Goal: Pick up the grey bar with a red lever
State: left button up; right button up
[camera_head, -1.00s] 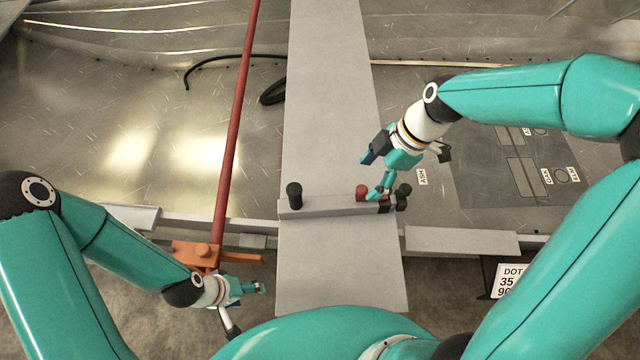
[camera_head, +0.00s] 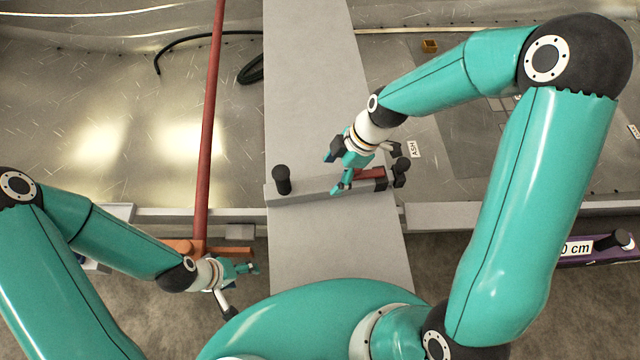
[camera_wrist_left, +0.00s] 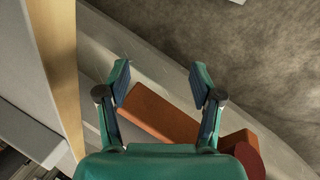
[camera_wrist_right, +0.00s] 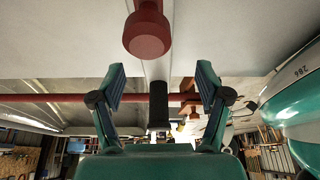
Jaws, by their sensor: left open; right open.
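The grey bar (camera_head: 312,190) lies across a grey plank, with a black knob (camera_head: 282,180) at its left end and another (camera_head: 402,165) at its right. The red lever (camera_head: 370,173) is on its right half, partly hidden by my right gripper. My right gripper (camera_head: 335,173) is open over the bar's middle. In the right wrist view the bar (camera_wrist_right: 158,68) shows between the open fingers (camera_wrist_right: 160,72), with a round red knob (camera_wrist_right: 147,32) above and a black knob (camera_wrist_right: 158,105) below. My left gripper (camera_head: 254,268) is open and away from the bar.
A long red pole (camera_head: 211,110) stands left of the plank (camera_head: 312,70), with an orange piece (camera_head: 183,246) at its foot. That piece also shows behind my left fingers (camera_wrist_left: 155,113). A purple object (camera_head: 595,250) is at the right. The metal floor left is mostly clear.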

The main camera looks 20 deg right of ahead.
aim_at(324, 183)
jog(key=shift+x, duration=1.15)
jog(key=shift+w+p+x, duration=0.2)
jog(key=shift+p+x, duration=0.1)
jog(key=shift+x, duration=0.95)
jog(key=shift+w+p+x, duration=0.15)
jog(key=shift+p+x, duration=0.1)
jog(key=shift+x, duration=1.05)
jog(key=shift+c, duration=0.3)
grip_shut()
jog(key=shift+d+r, duration=0.1)
